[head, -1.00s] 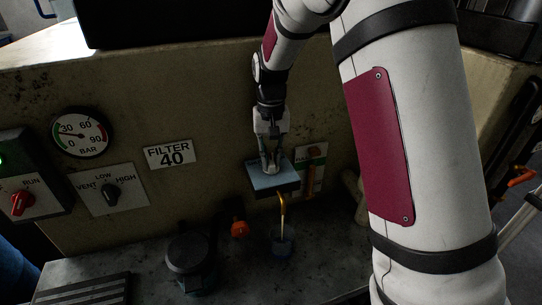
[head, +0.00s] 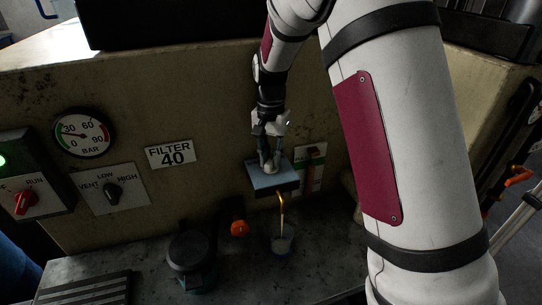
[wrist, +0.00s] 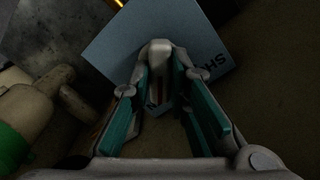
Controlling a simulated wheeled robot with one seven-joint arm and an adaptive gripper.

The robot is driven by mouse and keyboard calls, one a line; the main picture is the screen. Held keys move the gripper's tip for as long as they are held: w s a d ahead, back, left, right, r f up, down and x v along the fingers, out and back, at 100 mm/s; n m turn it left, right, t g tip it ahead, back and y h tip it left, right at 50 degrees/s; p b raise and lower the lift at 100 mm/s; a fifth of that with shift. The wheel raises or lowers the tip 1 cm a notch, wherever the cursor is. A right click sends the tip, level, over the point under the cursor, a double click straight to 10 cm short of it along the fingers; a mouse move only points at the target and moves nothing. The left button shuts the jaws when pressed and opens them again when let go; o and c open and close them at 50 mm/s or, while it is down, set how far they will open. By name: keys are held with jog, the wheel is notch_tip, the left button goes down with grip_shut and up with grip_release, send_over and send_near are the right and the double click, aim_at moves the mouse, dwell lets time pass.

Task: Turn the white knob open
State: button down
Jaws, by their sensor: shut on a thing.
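The white knob (wrist: 159,52) sits on a blue-grey box (head: 259,179) with dark lettering, partly readable as "SH", in the wrist view. In the head view the knob (head: 269,166) shows small below my fingers. My gripper (wrist: 164,82) is shut on the knob, with a teal-padded finger on each side; it also shows in the head view (head: 267,150). The knob's lower part is hidden between the fingers.
A dark lidded pot (head: 190,253) and an orange knob (head: 239,228) stand left of the cup. A pressure gauge (head: 82,135), a VENT/LOW/HIGH selector (head: 112,190) and a red RUN switch (head: 25,202) are on the left. A panel (head: 312,165) is right of the box.

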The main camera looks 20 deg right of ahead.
aim_at(271, 159)
jog(key=c, duration=1.5)
grip_release()
notch_tip(271, 159, up, 12)
